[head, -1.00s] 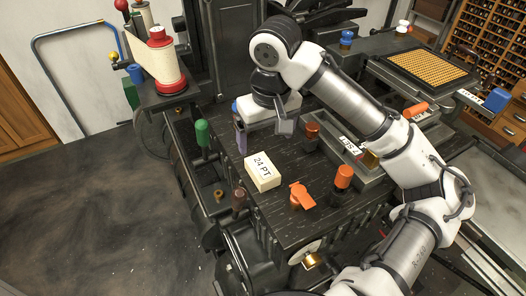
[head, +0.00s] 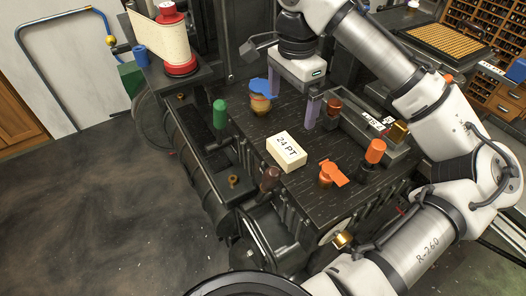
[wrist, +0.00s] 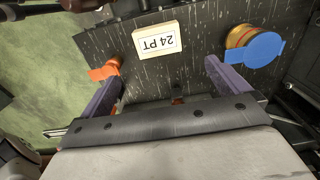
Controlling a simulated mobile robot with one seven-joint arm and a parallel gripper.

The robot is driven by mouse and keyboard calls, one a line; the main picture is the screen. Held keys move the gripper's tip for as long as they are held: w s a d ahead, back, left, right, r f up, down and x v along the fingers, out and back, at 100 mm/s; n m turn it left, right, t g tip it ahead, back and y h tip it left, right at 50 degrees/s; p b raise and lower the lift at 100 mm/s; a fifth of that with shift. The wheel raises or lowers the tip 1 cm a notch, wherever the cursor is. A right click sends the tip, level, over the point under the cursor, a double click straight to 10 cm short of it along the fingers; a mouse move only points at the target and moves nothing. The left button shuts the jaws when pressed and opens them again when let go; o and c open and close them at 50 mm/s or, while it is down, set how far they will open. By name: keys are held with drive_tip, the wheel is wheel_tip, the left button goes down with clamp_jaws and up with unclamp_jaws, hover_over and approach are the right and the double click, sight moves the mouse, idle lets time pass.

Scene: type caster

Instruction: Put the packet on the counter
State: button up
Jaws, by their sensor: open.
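The packet looks to be the cream block labelled "24 PT" (head: 286,151). It lies flat on the dark top of the machine (head: 245,98), label up. It also shows in the wrist view (wrist: 158,43), beyond and roughly between the fingertips. My gripper (head: 292,100) is open and empty, above the dark top and behind the packet in the head view. Its two purple fingers (wrist: 163,65) are wide apart in the wrist view, and neither touches the packet. I cannot tell which surface is the counter.
A jar with a blue lid (head: 262,94) stands behind the packet. An orange-topped item (head: 332,175) lies close in front and to the right. An orange-capped bottle (head: 374,155) and a metal tray (head: 365,130) are farther right. A green handle (head: 219,115) rises at the left.

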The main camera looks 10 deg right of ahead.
hover_over(286, 146)
drive_tip(key=f, duration=0.8)
drive_tip(key=shift+w+d+f, duration=0.15)
drive_tip(key=shift+d+f, duration=0.05)
drive_tip(key=shift+d, duration=0.05)
drive_tip(key=shift+s+a+f+p, duration=0.15)
drive_tip(key=shift+f+p, duration=0.3)
drive_tip(key=shift+f, duration=0.9)
drive_tip(key=shift+s+a+f+p, duration=0.1)
drive_tip(key=shift+f+p, duration=0.3)
drive_tip(key=shift+f, duration=0.95)
drive_tip(key=shift+c, duration=0.3)
drive_tip(key=shift+r, duration=0.1)
drive_tip(key=c, duration=1.5)
